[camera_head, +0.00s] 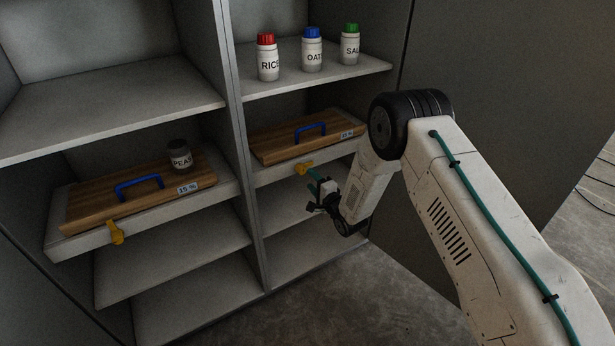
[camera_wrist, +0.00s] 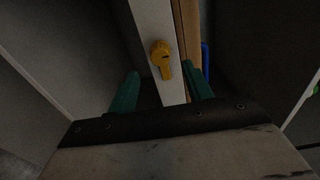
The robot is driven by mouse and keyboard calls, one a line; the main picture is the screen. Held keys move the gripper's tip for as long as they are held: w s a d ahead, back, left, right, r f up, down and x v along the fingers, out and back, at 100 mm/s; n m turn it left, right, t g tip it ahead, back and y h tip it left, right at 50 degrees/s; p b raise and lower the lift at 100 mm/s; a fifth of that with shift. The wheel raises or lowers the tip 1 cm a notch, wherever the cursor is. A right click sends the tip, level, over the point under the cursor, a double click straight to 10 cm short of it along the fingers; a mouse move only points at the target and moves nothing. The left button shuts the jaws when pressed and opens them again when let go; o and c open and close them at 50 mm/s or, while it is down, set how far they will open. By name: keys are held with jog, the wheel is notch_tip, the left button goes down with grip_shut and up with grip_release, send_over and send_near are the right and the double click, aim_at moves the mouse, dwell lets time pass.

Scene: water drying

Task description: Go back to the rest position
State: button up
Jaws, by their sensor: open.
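My gripper (camera_head: 318,190) is in front of the right-hand shelf bay, just below the edge of the shelf that bears a wooden board. In the wrist view its two green fingers (camera_wrist: 162,92) are apart, with nothing held between them. A yellow latch (camera_head: 304,168) on that shelf edge is close to the fingertips. The latch also shows in the wrist view (camera_wrist: 161,59), ahead of the gap between the fingers. I cannot tell whether a finger touches it.
A right wooden board (camera_head: 277,146) and a left wooden board (camera_head: 100,204) have blue handles. A dark-lidded PEAS jar (camera_head: 180,158) stands on the left one. RICE (camera_head: 268,62), OATS (camera_head: 312,52) and SALT (camera_head: 350,48) jars stand above. A second yellow latch (camera_head: 116,232) is at left. Floor (camera_head: 340,290) is clear.

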jog(key=shift+v, duration=1.1)
